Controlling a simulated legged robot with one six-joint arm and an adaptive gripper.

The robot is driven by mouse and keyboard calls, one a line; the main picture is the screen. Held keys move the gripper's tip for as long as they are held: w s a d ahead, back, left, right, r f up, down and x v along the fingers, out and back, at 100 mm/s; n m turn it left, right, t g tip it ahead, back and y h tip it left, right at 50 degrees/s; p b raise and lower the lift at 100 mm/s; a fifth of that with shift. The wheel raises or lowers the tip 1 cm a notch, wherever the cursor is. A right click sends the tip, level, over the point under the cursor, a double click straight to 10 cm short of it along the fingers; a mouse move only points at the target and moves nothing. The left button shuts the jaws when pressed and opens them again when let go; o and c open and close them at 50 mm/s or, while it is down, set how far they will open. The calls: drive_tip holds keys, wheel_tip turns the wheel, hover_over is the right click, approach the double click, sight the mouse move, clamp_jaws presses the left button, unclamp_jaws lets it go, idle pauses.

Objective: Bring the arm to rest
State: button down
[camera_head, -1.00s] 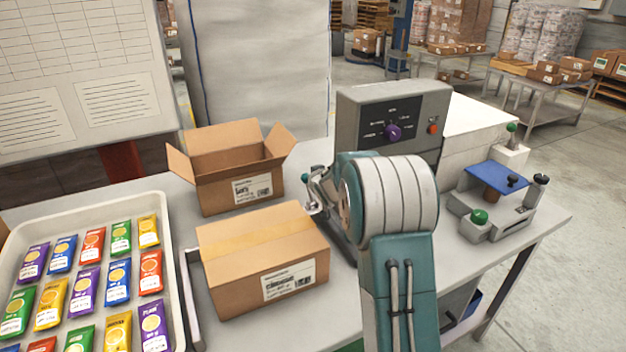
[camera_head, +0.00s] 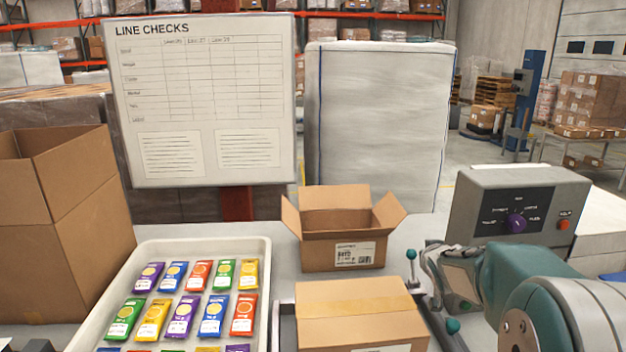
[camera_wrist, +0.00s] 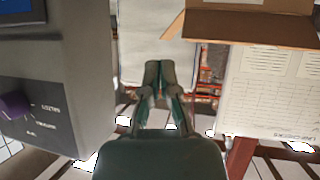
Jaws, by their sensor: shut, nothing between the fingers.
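My gripper shows in the wrist view (camera_wrist: 158,78), its two fingers together with nothing between them. In that view the scene hangs upside down, and the fingers show against the pale wrapped stack (camera_wrist: 130,50). In the head view my arm reaches in at the lower right, folded in front of the grey control box (camera_head: 470,205). The fingertips cannot be made out clearly there. No object is held.
A closed carton (camera_head: 355,300) and an open carton (camera_head: 340,252) stand left of the arm. Farther left are a tray (camera_head: 262,262) of colored packets and a tall open box (camera_head: 75,230). The line-check board (camera_head: 205,110) stands behind. Green-knobbed levers (camera_head: 411,255) are close to the arm.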

drive_tip(key=s+a+r+g, duration=0.2)
drive_tip(key=s+a, duration=0.2)
drive_tip(key=s, duration=0.4)
drive_tip(key=s+a+r+g, duration=0.1)
drive_tip(key=s+a+r, duration=0.2)
drive_tip(key=s, duration=0.5)
drive_tip(key=s+a+f+g, duration=0.1)
drive_tip(key=s+a, duration=0.1)
drive_tip(key=s, duration=0.4)
drive_tip(key=s+a+f+g+y, duration=0.1)
drive_tip(key=s+a, duration=0.2)
drive_tip(key=s, duration=0.4)
drive_tip(key=s+a+f+n+g+y, duration=0.1)
drive_tip(key=s+a, duration=0.1)
drive_tip(key=s, duration=0.4)
drive_tip(key=shift+s+a+f, duration=0.25)
drive_tip(key=shift+s+a, duration=0.05)
drive_tip(key=shift+a, duration=0.1)
